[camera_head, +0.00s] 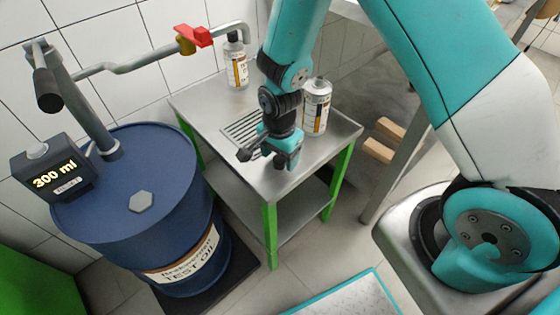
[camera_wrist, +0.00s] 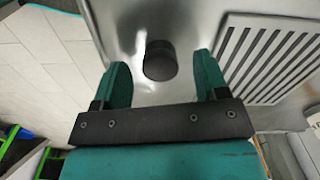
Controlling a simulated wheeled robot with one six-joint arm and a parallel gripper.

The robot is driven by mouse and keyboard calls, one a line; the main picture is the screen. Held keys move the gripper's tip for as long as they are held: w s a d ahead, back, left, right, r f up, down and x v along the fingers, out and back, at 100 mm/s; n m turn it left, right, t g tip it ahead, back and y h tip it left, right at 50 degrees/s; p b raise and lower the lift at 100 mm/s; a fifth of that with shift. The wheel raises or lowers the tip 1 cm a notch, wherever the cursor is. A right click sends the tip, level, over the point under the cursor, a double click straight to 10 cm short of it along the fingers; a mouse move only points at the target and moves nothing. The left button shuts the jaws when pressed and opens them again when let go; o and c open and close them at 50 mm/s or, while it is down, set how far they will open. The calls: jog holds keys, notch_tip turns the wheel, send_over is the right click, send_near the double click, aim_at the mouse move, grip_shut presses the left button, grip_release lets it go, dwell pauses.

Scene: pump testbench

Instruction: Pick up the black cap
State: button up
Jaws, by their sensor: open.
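The black cap (camera_wrist: 160,60) is a dark round piece on the metal tabletop in the wrist view. My gripper (camera_wrist: 160,74) is open, with one teal finger on each side of the cap and a visible gap on both sides. The cap lies between the fingers towards their tips; I cannot tell the exact height between them. In the head view my gripper (camera_head: 286,160) points down over the front part of the steel table (camera_head: 325,150). I cannot make out the cap there.
A drain grate (camera_head: 240,131) is in the tabletop beside my gripper. One white bottle (camera_head: 317,106) stands close behind my arm, another (camera_head: 236,62) under the spout with the red valve (camera_head: 193,36). A blue oil drum (camera_head: 130,195) stands left of the table.

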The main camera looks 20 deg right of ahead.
jog(key=shift+f, duration=0.4)
jog(key=c, duration=1)
jog(key=shift+r, duration=0.1)
